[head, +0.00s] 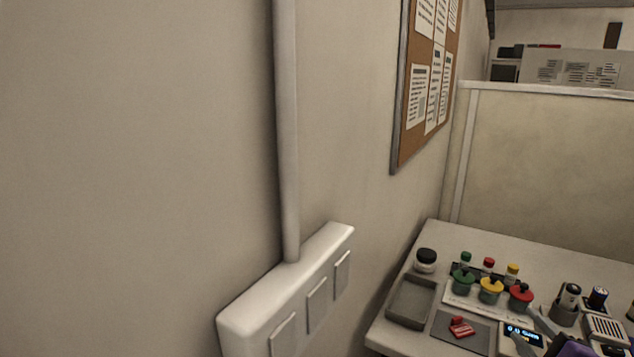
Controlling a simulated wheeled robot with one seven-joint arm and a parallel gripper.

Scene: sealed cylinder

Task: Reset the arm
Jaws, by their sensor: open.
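My gripper (525,326) is partly in view at the lower right, cut off by the bottom edge. Its two grey fingers are apart, with a purple part behind them, and nothing shows between them. It is over the near part of the table, in front of a small device with a lit display (523,334). The rest of my arm is out of view.
The table (400,331) carries a grey tray (411,302), a black-lidded jar (426,261), a red piece (461,327) on a dark mat, green, yellow and red-lidded pots (490,290), and dark cylinders (569,297). A wall box (290,300) and partition (550,160) bound it.

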